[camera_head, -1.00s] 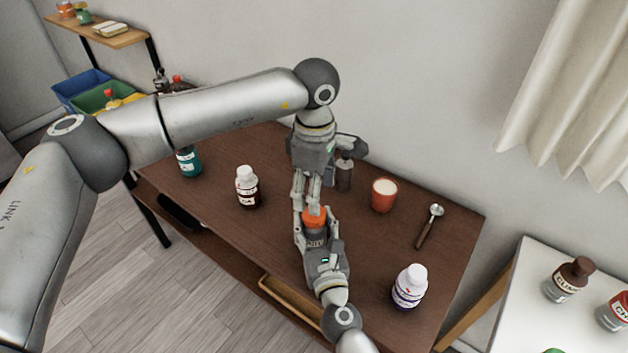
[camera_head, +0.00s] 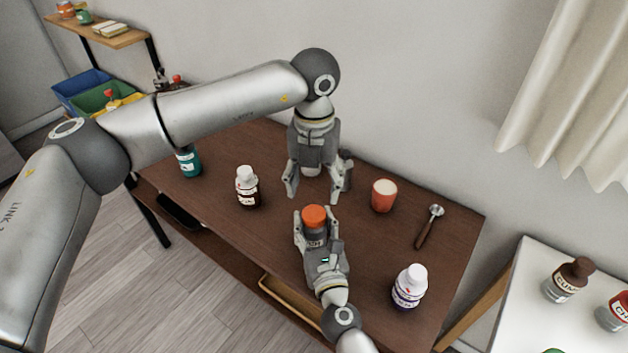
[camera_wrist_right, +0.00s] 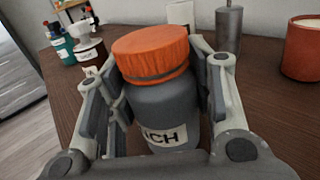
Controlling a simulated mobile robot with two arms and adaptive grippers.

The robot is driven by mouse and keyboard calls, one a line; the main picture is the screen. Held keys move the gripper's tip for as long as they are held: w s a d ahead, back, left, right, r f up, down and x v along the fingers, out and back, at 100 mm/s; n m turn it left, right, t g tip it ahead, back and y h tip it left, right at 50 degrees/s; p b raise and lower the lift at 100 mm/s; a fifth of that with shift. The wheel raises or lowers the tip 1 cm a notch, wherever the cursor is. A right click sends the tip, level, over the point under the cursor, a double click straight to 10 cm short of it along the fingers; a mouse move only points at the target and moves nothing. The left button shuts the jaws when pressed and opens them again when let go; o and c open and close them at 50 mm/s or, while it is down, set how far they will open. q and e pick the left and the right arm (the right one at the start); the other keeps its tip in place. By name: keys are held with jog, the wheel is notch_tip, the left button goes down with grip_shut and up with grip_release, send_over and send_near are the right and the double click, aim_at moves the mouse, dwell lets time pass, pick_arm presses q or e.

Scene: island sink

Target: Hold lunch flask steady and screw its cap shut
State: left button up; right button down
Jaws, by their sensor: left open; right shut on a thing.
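The lunch flask (camera_head: 314,239) is a grey jar with a white label, standing upright on the brown table. Its orange cap (camera_head: 314,216) sits on top. In the right wrist view the flask body (camera_wrist_right: 165,110) stands between the fingers, and the orange cap (camera_wrist_right: 152,52) looks slightly tilted, with a dark band beneath its rim. My right gripper (camera_head: 315,240) is shut on the flask body, below the cap. My left gripper (camera_head: 312,198) is open and empty above and behind the flask, its fingers spread apart and clear of the cap.
A grey bottle (camera_wrist_right: 228,30) stands behind the flask. A white side table (camera_head: 520,310) is at right.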

aim_at(314, 213)
pick_arm(q)
jog(key=n, duration=0.4)
jog(key=shift+r, duration=0.15)
jog(key=shift+f, duration=4)
jog(key=c, duration=1)
jog(key=shift+m, duration=1.6)
jog(key=shift+c, duration=0.2)
